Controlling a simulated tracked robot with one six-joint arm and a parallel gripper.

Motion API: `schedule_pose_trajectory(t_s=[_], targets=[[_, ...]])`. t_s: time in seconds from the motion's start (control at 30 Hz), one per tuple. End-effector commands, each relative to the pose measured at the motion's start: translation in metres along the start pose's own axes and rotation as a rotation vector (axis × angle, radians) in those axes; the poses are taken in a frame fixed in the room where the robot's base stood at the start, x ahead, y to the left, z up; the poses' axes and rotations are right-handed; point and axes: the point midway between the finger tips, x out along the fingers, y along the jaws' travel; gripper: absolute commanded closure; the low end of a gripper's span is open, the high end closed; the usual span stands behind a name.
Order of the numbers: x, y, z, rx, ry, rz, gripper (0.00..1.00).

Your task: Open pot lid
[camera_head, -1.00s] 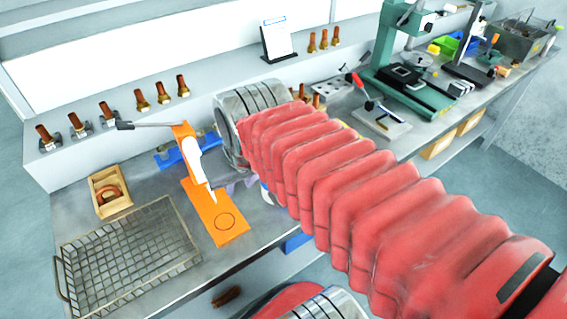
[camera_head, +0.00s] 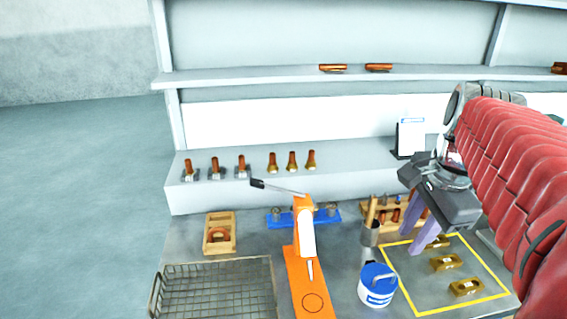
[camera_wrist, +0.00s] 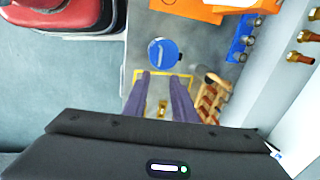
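The pot (camera_head: 376,298) is a small white tub with a blue lid (camera_head: 378,277) and a handle on top. It stands upright on the grey bench with the lid on. In the wrist view the blue lid (camera_wrist: 163,53) shows from above, just beyond my fingertips. My gripper (camera_head: 411,238) has two purple fingers and hangs above the yellow-outlined area, up and to the right of the pot. In the wrist view my gripper (camera_wrist: 160,75) is open, with nothing between the fingers. It does not touch the pot.
An orange press (camera_head: 305,270) stands left of the pot, and a wire basket (camera_head: 215,262) lies further left. Brass blocks (camera_head: 447,262) lie inside the yellow outline (camera_head: 470,308).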

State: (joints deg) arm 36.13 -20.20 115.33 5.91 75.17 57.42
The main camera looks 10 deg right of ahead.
Motion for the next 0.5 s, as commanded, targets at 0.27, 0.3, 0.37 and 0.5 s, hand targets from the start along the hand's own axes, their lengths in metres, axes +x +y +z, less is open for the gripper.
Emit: schedule_pose_trajectory(t_s=[0.27, 0.3, 0.37, 0.5], targets=[[0.0003, 0.0003, 0.0005, 0.021, 0.000, 0.001, 0.75], [0.0003, 0.0001, 0.0004, 0.020, 0.000, 0.001, 0.75], [0.0007, 0.0001, 0.0004, 0.020, 0.000, 0.001, 0.75], [0.0053, 0.0010, 0.0003, 0.020, -0.001, 0.002, 0.75]])
